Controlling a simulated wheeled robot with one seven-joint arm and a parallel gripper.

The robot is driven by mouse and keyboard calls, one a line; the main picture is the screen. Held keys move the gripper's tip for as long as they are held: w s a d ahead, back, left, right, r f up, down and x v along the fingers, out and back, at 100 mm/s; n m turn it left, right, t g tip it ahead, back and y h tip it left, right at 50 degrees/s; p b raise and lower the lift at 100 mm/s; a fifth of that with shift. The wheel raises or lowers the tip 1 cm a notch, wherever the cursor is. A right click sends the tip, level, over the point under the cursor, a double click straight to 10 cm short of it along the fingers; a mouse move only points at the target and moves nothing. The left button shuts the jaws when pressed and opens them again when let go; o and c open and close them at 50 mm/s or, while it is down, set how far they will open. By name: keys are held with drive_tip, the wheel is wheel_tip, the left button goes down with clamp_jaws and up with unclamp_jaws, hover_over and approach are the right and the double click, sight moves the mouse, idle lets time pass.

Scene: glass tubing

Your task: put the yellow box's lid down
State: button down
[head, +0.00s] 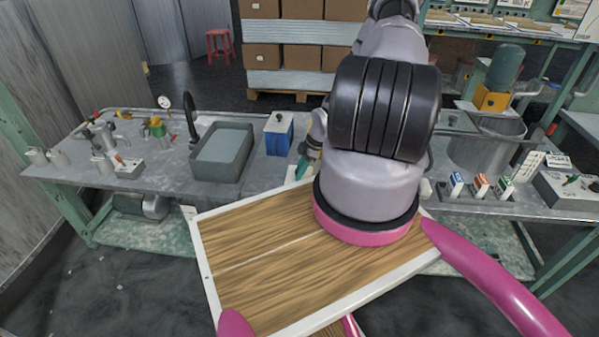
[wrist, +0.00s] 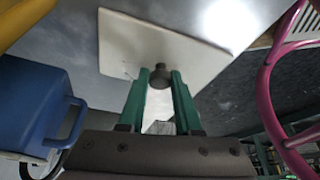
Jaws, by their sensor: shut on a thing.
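The lid (wrist: 198,52) is a pale, flat, four-cornered plate with a dark round knob (wrist: 159,83), in the middle of the wrist view. My gripper (wrist: 160,74) has its two green fingers shut on this knob. I cannot tell whether the lid touches the metal surface below. A yellow surface (wrist: 18,16) fills the upper left corner of the wrist view; it may be the yellow box, mostly out of frame. In the head view my arm hides most of the gripper and the lid; only a bit of a green finger (head: 302,166) shows.
A blue box (head: 278,137) with a pale top stands left of my arm; it also shows in the wrist view (wrist: 32,105). Further left are a grey basin (head: 222,155) and a black tap. Small coloured boxes (head: 480,185) and a metal pot (head: 485,143) stand right.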

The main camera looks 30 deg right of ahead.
drive_tip(key=shift+f, duration=0.1)
drive_tip(key=c, duration=0.6)
unclamp_jaws()
drive_tip(key=d+r+m+h, duration=0.2)
drive_tip(key=d+r, duration=0.1)
drive_tip(key=r, duration=1.1)
drive_tip(key=d+r+m+h, duration=0.2)
drive_tip(key=r, duration=1.2)
drive_tip(key=s+a+r+m+h, duration=0.1)
drive_tip(key=s+a+r+m, duration=0.15)
drive_tip(key=r, duration=0.55)
drive_tip(key=s+a+r+m+h, duration=0.1)
drive_tip(key=a+r+m, duration=0.15)
drive_tip(key=r, duration=0.55)
drive_tip(key=s+a+r+m+t+y, duration=0.2)
drive_tip(key=s+a+r+m, duration=0.2)
drive_tip(key=s+a+r, duration=0.3)
drive_tip(key=s+a+r+m+t+y, duration=0.2)
drive_tip(key=s+a+r+m, duration=0.3)
drive_tip(key=s+r, duration=0.4)
wheel_tip(320, 180, up, 3)
drive_tip(key=shift+a+f+t, duration=0.2)
drive_tip(key=shift+a+t, duration=0.6)
drive_tip(key=shift+a, duration=0.1)
